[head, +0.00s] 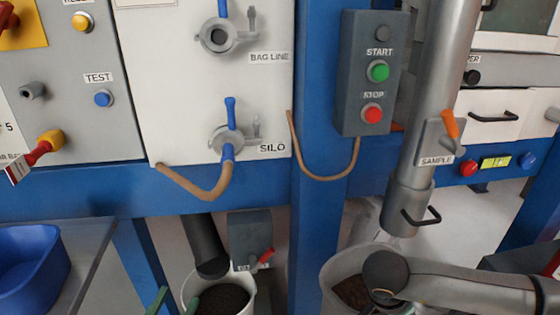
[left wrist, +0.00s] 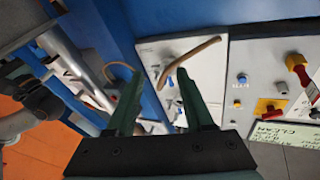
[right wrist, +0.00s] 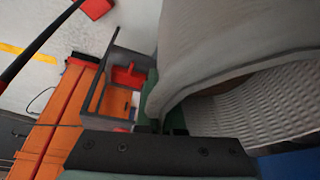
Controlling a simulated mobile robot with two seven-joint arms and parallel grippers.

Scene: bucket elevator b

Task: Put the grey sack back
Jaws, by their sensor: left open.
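A pale grey sack (head: 335,268), open at the top with dark grain inside, stands at the bottom right of centre in the head view. In the right wrist view the grey sack (right wrist: 235,45) fills the right side, its woven inner wall showing. My right gripper (right wrist: 163,115) is at the sack's edge, its green fingers close together with the rim between them; the sack partly hides them. In the head view my right arm hides its fingers. My left gripper (head: 173,302) is open and empty, low in the head view; its spread fingers also show in the left wrist view (left wrist: 157,80).
A white bucket (head: 248,302) of dark grain stands under a black spout (head: 205,245). A steel sample pipe (head: 425,130) hangs above the sack. A blue post (head: 318,90) carries the start/stop box (head: 365,75). A blue tub (head: 35,265) sits at the left.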

